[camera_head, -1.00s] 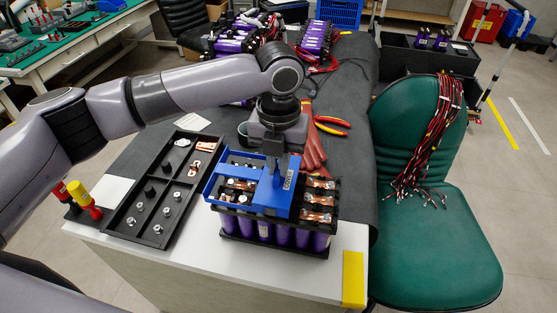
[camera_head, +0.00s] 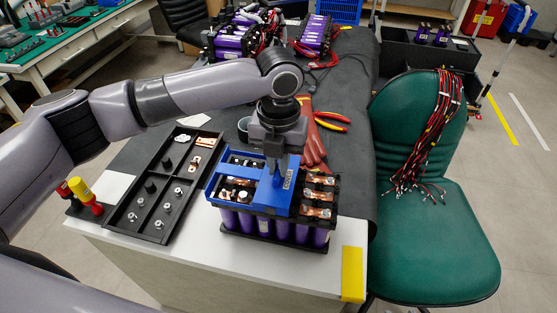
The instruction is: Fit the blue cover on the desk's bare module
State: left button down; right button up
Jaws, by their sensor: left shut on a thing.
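The module (camera_head: 265,227) stands near the desk's front edge, a block of purple cells with copper busbars (camera_head: 318,197) on top. The blue cover (camera_head: 262,200) is a frame with open windows, lying over the left and middle part of the module's top. Busbars at the right end are uncovered. My left gripper (camera_head: 279,176) is above the cover, pointing down, shut on its raised part. Whether the cover is fully seated cannot be told. My right gripper is not in view.
A black tray (camera_head: 141,234) with compartments holding small parts lies left of the module. Two screwdrivers (camera_head: 84,194) stand left of it. Pliers (camera_head: 331,121) and a red glove (camera_head: 312,150) lie behind. A green chair (camera_head: 434,240) with cables stands to the right.

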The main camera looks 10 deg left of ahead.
pick_arm(q)
jog(key=shift+f, duration=0.15)
jog(key=shift+f, duration=0.3)
jog(key=shift+f+p, duration=0.45)
jog(key=shift+p, duration=0.1)
dwell(0.3)
jog(key=shift+f+p, duration=0.25)
jog(key=shift+p, duration=0.05)
jog(key=c, duration=1.1)
grip_release()
jog(key=shift+r, duration=4)
